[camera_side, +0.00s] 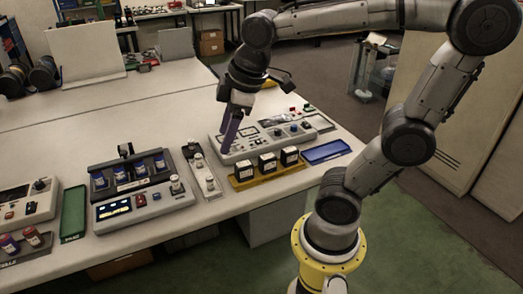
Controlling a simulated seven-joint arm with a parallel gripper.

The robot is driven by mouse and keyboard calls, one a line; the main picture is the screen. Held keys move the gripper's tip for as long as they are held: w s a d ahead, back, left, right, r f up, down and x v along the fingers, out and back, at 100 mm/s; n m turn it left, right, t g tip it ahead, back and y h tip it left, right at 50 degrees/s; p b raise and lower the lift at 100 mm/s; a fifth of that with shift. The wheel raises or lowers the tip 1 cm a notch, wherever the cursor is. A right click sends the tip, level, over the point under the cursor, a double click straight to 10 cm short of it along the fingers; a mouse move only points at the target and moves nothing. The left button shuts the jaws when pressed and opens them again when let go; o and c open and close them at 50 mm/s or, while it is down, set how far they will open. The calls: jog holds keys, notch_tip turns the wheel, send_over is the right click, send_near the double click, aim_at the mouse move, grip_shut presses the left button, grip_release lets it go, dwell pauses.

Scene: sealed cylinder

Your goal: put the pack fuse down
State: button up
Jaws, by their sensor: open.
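My gripper (236,110) points down above the left part of a grey instrument panel (265,135) on the white table. A slim purple piece (231,131) shows directly below the gripper, slightly tilted, with its lower end at or just above the panel's left side. I cannot tell whether it touches the panel or the fingers. My gripper is open. No part is clearly readable as the pack fuse; the purple piece may be it, but the view is too small to be sure.
In front of the panel, a yellow tray (243,182) holds three black blocks, beside an empty blue tray (326,152). To the left are a narrow grey fixture (205,175), a rack with blue cylinders (122,173) and a green tray (73,214). The table behind is mostly clear.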

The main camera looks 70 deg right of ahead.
jog(key=s+a+f+m+t, duration=0.1)
jog(key=s+f+m, duration=0.1)
jog(key=s+m, duration=0.3)
jog(key=shift+s+f, duration=0.2)
jog(key=shift+s, duration=1.25)
